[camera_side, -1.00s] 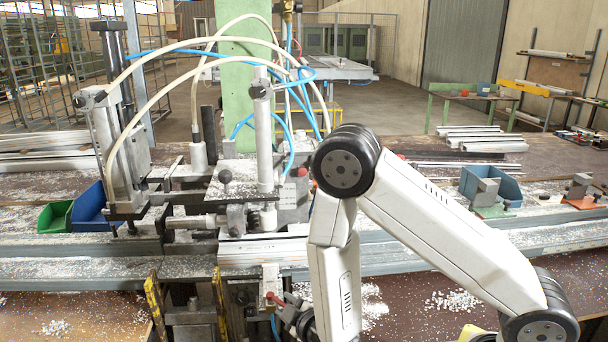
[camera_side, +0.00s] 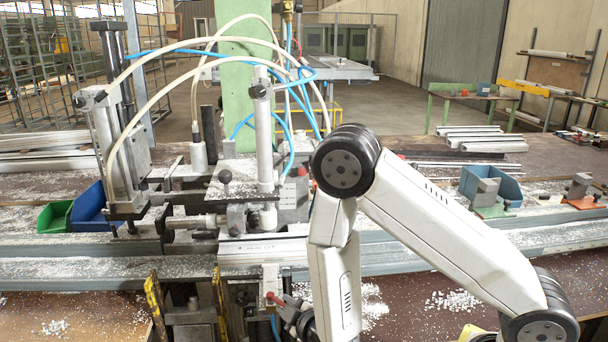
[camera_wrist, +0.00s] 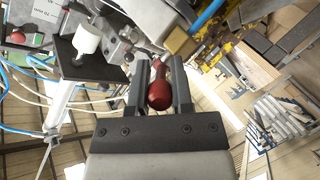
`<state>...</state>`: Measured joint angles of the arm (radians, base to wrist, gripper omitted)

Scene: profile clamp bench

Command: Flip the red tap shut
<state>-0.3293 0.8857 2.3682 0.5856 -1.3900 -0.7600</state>
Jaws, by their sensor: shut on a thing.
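The red tap handle (camera_wrist: 159,94) shows in the wrist view as a rounded red lever between the two dark fingers of my gripper (camera_wrist: 158,68). My gripper is shut on it. In the side view the red tap (camera_side: 275,298) sits at the front of the clamp bench, low below the profile rail. My gripper (camera_side: 287,308) reaches it from the right and is partly hidden by my white forearm. The tap's body behind the handle is hard to make out in either view.
The clamp machine (camera_side: 225,190) with hoses stands just above and behind the tap. Yellow-edged brackets (camera_side: 155,305) are to the left. A green bin (camera_side: 55,217) and a blue bin (camera_side: 90,208) stand farther left. The brown panel at front right is mostly open, with white chips.

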